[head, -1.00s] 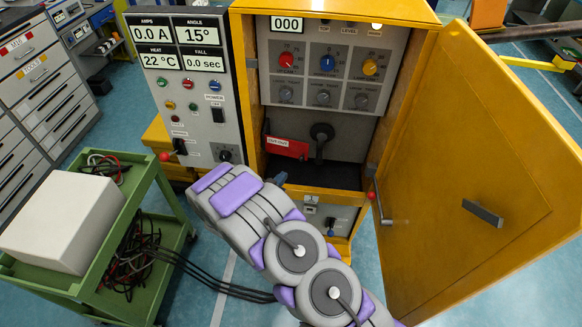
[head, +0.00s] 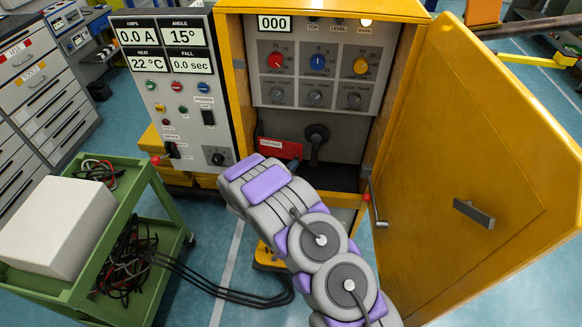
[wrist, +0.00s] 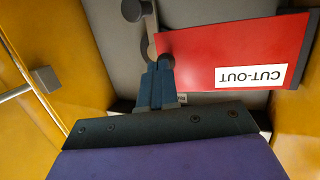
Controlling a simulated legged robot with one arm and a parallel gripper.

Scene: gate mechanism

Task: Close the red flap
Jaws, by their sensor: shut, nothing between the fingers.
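The red flap (head: 280,148) with a white CUT-OUT label is in the lower left of the open yellow cabinet, left of a black handle (head: 316,140). Its lower part is hidden behind my arm in the head view. In the wrist view the red flap (wrist: 235,45) fills the upper right, and its label reads upside down. My gripper (wrist: 162,66) is shut and empty. Its fingertips are at the flap's inner end, close to the black handle; I cannot tell whether they touch the flap.
The yellow cabinet door (head: 480,170) stands open on the right with a grey handle. A control panel (head: 172,90) is on the left of the cabinet. A green cart (head: 160,240) with a white box (head: 55,225) and cables stands at lower left.

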